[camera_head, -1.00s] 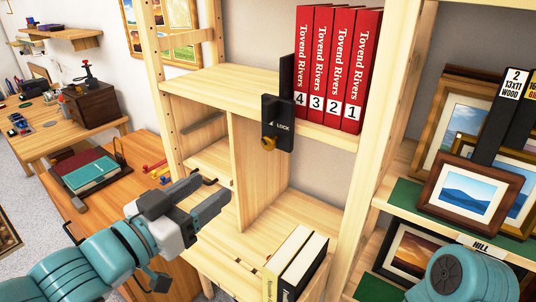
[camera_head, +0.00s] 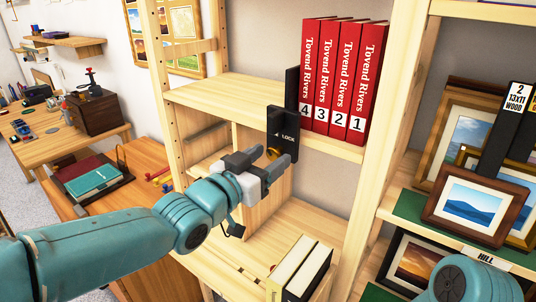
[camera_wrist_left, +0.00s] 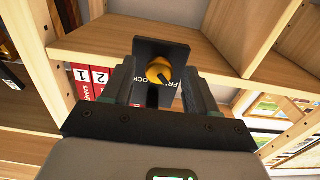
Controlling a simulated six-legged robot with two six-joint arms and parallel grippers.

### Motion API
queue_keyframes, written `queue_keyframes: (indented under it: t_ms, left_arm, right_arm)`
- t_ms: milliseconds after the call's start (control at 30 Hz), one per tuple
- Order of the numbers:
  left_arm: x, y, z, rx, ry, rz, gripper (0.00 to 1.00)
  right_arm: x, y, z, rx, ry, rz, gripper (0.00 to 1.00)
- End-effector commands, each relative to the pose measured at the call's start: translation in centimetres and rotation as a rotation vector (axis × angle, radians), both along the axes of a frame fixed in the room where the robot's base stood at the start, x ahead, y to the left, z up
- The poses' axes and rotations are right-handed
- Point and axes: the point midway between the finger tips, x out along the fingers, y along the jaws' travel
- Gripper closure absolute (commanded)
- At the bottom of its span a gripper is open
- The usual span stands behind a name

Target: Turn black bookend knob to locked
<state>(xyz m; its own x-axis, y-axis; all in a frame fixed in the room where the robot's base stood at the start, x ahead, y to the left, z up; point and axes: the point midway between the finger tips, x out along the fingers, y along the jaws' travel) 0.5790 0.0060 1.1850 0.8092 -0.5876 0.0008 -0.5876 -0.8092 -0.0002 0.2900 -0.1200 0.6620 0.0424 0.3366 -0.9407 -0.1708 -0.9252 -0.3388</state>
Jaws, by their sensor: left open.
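The black bookend (camera_head: 283,122) stands on the shelf at the left end of the red books, its front plate marked LOCK hanging over the shelf edge. Its yellow-orange knob (camera_head: 272,153) is at the lower part of that plate. My left gripper (camera_head: 276,164) is open at the knob. In the left wrist view, the knob (camera_wrist_left: 160,70) lies between the tips of my two open fingers (camera_wrist_left: 160,88), with the black plate (camera_wrist_left: 150,47) behind it. I cannot tell whether the fingers touch it. My right gripper does not show.
Several red numbered binders (camera_head: 340,80) stand right of the bookend. Two books (camera_head: 298,268) stand on the lower shelf. Framed prints (camera_head: 474,205) fill the right shelves. A wooden upright (camera_head: 375,180) separates the two sides.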

Motion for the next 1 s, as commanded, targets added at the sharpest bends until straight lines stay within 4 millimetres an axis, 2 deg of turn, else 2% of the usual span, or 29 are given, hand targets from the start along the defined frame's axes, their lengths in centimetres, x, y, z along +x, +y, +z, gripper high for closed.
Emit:
queue_keyframes:
  t_ms: [333, 367, 500, 533, 767, 1000]
  left_arm:
    - [0.5, -0.4, 0.0, -0.001, 0.001, 0.0, 0.42]
    - [0.5, -0.4, 0.0, -0.001, 0.001, 0.0, 0.45]
    - [0.5, -0.3, 0.0, -0.001, 0.001, 0.0, 0.9]
    - [0.5, -0.3, 0.0, -0.001, 0.001, 0.0, 0.97]
    - [0.5, -0.4, -0.1, 0.008, -0.006, 0.0, 0.97]
    - [0.5, -0.3, -0.3, 0.08, -0.06, 0.001, 0.97]
  right_arm:
    - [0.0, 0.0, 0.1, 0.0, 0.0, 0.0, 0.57]
    - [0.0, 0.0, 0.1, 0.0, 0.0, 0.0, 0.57]
    - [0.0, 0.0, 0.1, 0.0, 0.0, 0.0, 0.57]
    - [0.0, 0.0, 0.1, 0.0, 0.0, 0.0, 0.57]
    - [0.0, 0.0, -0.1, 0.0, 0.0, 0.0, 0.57]
    - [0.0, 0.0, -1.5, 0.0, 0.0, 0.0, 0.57]
